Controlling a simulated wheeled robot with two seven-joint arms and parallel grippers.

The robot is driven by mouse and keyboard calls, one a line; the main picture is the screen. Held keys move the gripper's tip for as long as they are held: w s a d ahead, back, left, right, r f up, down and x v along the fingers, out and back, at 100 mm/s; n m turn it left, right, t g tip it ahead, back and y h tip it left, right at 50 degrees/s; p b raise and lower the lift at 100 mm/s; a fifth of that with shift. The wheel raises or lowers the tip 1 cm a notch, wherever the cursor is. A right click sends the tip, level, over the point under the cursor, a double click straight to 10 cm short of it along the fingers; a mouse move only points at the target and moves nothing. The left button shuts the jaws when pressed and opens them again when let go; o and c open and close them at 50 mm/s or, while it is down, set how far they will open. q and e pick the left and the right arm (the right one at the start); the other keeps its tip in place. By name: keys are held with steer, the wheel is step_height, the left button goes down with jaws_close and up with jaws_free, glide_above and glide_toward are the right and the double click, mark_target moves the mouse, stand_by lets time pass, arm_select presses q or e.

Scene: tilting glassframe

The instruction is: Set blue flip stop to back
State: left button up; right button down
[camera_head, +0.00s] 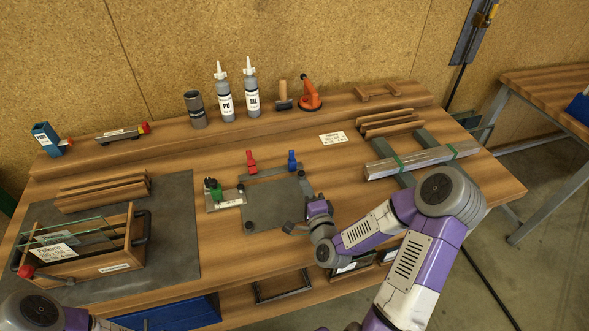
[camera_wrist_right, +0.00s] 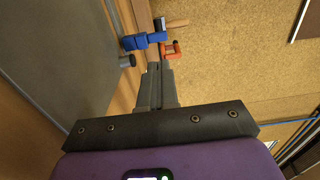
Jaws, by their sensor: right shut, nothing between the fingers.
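The blue flip stop (camera_head: 292,160) stands upright at the back right of a grey fixture plate (camera_head: 270,207) on the bench. It also shows in the right wrist view (camera_wrist_right: 146,41), just beyond my fingertips. A red flip stop (camera_head: 251,161) stands at the back left of the plate. Only a part of my left arm shows at the bottom left; its gripper is out of view.
A green-knobbed clamp (camera_head: 213,188) sits left of the plate. Two bottles (camera_head: 224,100), a suction lifter (camera_head: 310,95) and a mallet (camera_head: 283,97) stand behind. Metal bars (camera_head: 420,160) lie right. A wooden crate with glass (camera_head: 95,250) stands left on a dark mat (camera_head: 175,220).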

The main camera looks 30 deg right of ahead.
mark_target(291, 155)
arm_select(q)
steer(key=shift+f+b, duration=0.35)
steer(key=shift+f, duration=0.4)
arm_select(e)
steer(key=x, duration=1.1)
steer(key=shift+w+d, duration=0.1)
steer(key=shift+w, duration=0.2)
